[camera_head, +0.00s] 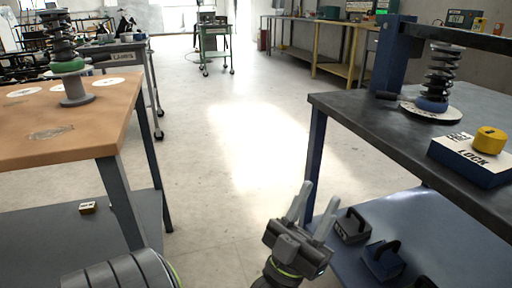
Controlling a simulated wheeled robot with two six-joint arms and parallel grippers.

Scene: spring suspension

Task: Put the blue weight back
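The blue weight (383,263), a dark blue block with a dark looped handle, sits on the blue lower shelf (440,235) of the right-hand bench. My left gripper (320,192) is at the bottom centre, just left of the weights in the picture. Its two pale fingers are spread apart with nothing between them. It appears apart from the blue weight. A dark grey weight (350,226) with a similar handle is on the shelf, between the gripper and the blue weight in the picture. My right gripper is not in view.
The right bench's dark top (400,115) carries a spring (440,75) on a white disc and a blue block with a yellow knob (489,140). A wooden-topped table (100,125) with another spring (64,45) stands left. The floor between is clear.

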